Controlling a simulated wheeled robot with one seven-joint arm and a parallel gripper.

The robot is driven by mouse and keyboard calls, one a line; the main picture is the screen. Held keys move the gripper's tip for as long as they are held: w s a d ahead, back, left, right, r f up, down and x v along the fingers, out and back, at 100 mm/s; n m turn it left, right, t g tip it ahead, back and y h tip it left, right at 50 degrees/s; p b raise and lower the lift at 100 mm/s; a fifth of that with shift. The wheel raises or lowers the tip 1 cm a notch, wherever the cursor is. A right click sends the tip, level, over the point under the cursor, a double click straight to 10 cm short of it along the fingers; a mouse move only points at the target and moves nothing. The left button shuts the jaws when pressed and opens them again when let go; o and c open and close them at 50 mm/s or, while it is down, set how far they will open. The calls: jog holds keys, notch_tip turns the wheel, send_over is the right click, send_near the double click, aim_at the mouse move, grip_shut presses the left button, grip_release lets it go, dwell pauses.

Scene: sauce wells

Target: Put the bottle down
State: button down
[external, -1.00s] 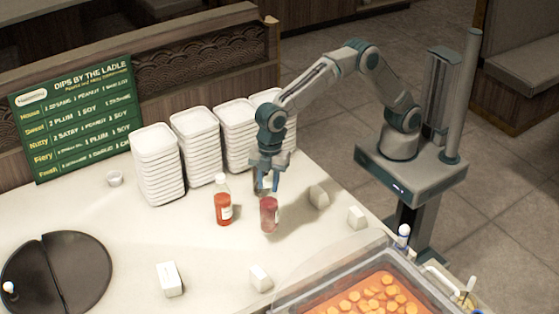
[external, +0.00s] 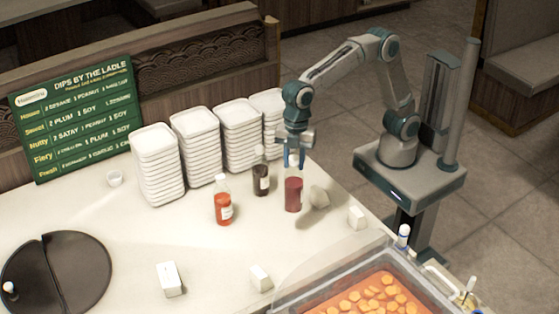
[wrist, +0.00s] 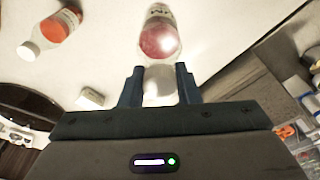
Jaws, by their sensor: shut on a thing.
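My gripper (external: 294,162) is shut on the top of a bottle of dark red sauce (external: 293,193) and holds it upright at the right part of the counter. In the wrist view, the red bottle (wrist: 159,38) shows beyond my two blue fingers (wrist: 160,86). I cannot tell whether its base touches the counter. An orange-red sauce bottle (external: 223,207) stands to its left. A dark sauce bottle (external: 261,178) stands between them, a little further back. The orange-red bottle also shows at the upper left of the wrist view (wrist: 56,28).
Stacks of white trays (external: 200,150) stand behind the bottles. White blocks (external: 357,217) lie to the right and in front (external: 261,278). A bin of orange slices (external: 372,296) is at the front right.

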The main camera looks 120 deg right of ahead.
jog(key=s+a+f+p, duration=0.2)
jog(key=a+f, duration=0.9)
jog(key=a, duration=0.4)
jog(key=shift+a, duration=0.15)
jog(key=shift+f, duration=0.15)
jog(key=c, duration=1.1)
grip_release()
